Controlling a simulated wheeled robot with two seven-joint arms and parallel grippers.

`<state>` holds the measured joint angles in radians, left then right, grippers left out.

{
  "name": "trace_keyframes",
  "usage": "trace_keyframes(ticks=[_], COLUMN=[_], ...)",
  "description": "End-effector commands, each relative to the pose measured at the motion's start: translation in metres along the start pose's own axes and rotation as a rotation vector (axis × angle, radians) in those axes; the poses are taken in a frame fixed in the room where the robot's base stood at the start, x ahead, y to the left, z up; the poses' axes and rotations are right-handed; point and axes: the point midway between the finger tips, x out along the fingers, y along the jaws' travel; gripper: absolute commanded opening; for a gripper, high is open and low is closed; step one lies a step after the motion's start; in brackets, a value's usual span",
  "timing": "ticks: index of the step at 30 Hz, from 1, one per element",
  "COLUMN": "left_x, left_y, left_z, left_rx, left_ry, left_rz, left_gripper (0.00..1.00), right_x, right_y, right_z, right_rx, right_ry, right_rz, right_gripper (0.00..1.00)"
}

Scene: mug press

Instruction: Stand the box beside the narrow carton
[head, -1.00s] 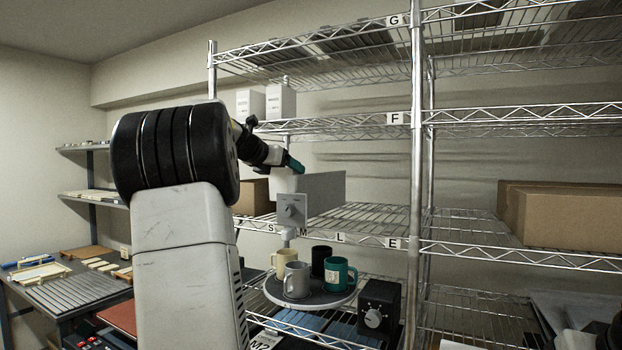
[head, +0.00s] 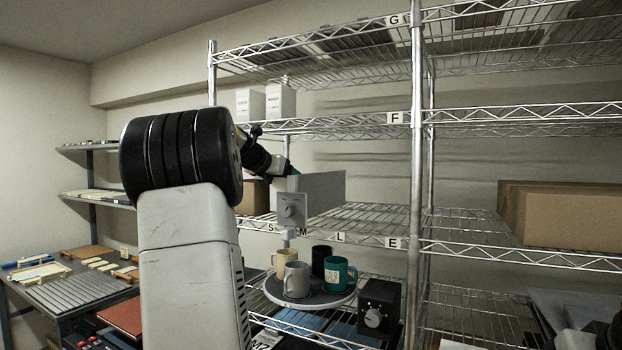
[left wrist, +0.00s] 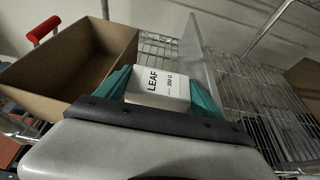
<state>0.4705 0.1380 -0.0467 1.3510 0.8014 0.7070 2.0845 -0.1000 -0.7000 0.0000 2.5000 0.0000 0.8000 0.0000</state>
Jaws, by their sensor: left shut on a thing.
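My left gripper (head: 289,172) is shut on a small white box in the head view, just above the middle shelf. In the left wrist view the box (left wrist: 158,88) reads "LEAF" and sits between the teal fingers (left wrist: 158,90). Its underside is hidden, so I cannot tell whether it touches the shelf. Two white cartons stand side by side on the upper shelf: a left carton (head: 250,105) and a right carton (head: 281,102). I cannot tell which is the narrow one.
A grey upright panel (head: 322,188) is right of the held box, and an open brown carton (left wrist: 70,62) is left of it. Several mugs stand on a round tray (head: 310,303) below. The wire shelf (head: 375,218) right of the panel is clear.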

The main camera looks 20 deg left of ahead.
Motion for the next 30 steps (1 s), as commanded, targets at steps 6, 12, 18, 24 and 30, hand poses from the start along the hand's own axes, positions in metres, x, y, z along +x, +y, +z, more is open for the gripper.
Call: trace_keyframes(ticks=[6,12,18,24,30], left_x=[0.002,0.003,0.002,-0.005,-0.05], left_y=[0.0,0.0,-0.001,-0.001,0.0], left_z=[-0.005,-0.006,-0.005,0.009,0.007], left_rx=[0.002,0.001,0.001,0.004,0.001], left_ry=[-0.001,0.001,-0.001,-0.004,-0.003], left_rz=[0.002,0.0,-0.001,0.0,0.002], left_gripper=[0.17,0.86,0.86,0.86,0.86], right_x=[0.0,0.0,0.0,0.0,0.0], right_y=[0.0,0.0,0.0,0.0,0.0], right_z=[0.0,0.0,0.0,0.0,0.0], right_rx=[0.0,0.0,0.0,0.0,0.0], right_ry=[0.0,0.0,0.0,0.0,0.0], right_rz=[0.0,0.0,0.0,0.0,0.0], right_gripper=[0.69,0.69,0.69,0.69,0.69])
